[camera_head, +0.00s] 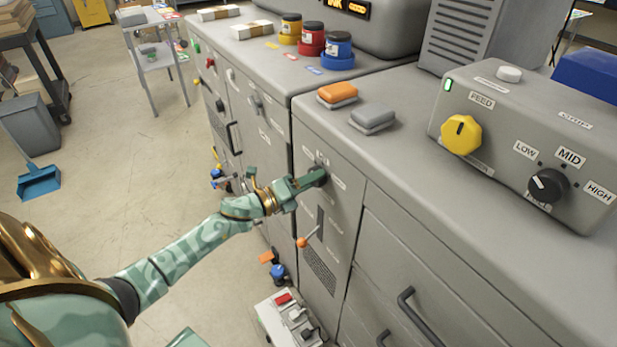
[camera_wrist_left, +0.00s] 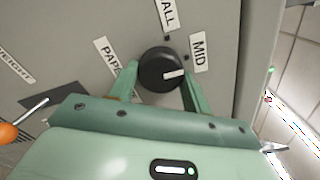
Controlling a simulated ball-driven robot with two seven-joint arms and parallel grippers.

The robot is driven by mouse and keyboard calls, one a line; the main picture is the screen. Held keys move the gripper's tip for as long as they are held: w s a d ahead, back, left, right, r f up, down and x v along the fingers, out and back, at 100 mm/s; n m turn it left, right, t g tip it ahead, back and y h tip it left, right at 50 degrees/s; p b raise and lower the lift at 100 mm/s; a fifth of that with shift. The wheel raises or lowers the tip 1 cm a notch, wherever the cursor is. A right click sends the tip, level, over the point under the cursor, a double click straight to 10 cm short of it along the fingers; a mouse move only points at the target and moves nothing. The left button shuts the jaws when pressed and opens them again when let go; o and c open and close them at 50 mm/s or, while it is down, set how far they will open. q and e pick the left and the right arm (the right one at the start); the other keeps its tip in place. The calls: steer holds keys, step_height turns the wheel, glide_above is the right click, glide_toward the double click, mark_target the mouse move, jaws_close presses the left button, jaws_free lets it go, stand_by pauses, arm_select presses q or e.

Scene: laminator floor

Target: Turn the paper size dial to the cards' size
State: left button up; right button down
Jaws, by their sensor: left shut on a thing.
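The paper size dial (camera_wrist_left: 158,66) is a round black knob with a white pointer mark. It sits on the grey machine's front, beside labels reading "PAP…" (camera_wrist_left: 107,54), "…ALL" (camera_wrist_left: 168,13) and "MID" (camera_wrist_left: 199,54). The pointer faces right in the wrist view, a little below the dot by "MID". My left gripper (camera_wrist_left: 160,84) is shut on the dial, one green finger on each side. In the head view the left gripper (camera_head: 316,178) reaches the front panel and partly hides the dial. Any further size label is hidden. My right gripper is out of view.
An orange-tipped lever (camera_head: 303,242) is just below the left gripper. On the machine top are an orange block (camera_head: 337,93), a grey block (camera_head: 373,115) and a control box (camera_head: 535,125) with yellow and black knobs. Open floor (camera_head: 110,190) lies left.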

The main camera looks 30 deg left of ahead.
arm_select(q)
steer(key=shift+r+n+p, duration=0.2)
steer(key=shift+n+p, duration=2.5)
steer(key=shift+n, duration=3.3)
steer(key=o, duration=1)
steer(key=shift+a, duration=0.1)
steer(key=p+v, duration=0.1)
steer(key=v, duration=1.5)
steer(key=shift+s+p, duration=0.2)
steer(key=shift+p, duration=0.1)
